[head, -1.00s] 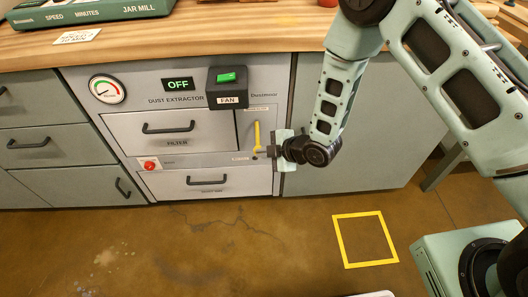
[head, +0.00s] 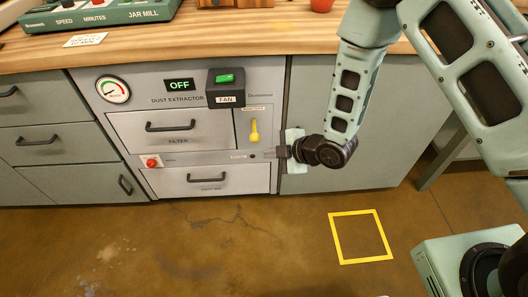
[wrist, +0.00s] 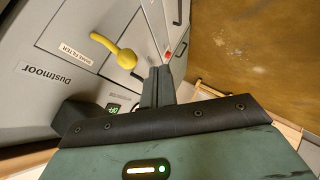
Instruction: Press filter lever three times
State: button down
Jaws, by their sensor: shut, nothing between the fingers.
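The yellow filter lever (head: 254,131) is on the right side of the grey dust extractor front, under a small label. Its rounded knob is at the lower end. My gripper (head: 279,153) is shut and empty, just right of the lever and a little lower, apart from it. In the wrist view the lever (wrist: 116,50) shows whole beside a label reading SHAKE FILTER (wrist: 78,54). The shut fingers (wrist: 158,82) point past the knob without touching it.
A display (head: 179,85) reads OFF, next to the fan box (head: 226,96) with its green button. The filter drawer (head: 186,134), a red button (head: 152,162) and a lower drawer (head: 206,186) are left of my gripper. A wooden worktop (head: 200,40) overhangs above. A yellow floor square (head: 338,240) is empty.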

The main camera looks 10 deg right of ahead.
jog(key=shift+s+f+v, duration=0.1)
jog(key=shift+s+v, duration=0.05)
jog(key=shift+v, duration=1)
jog(key=shift+s+f+v, duration=0.1)
jog(key=shift+v, duration=1.05)
jog(key=shift+r, duration=0.1)
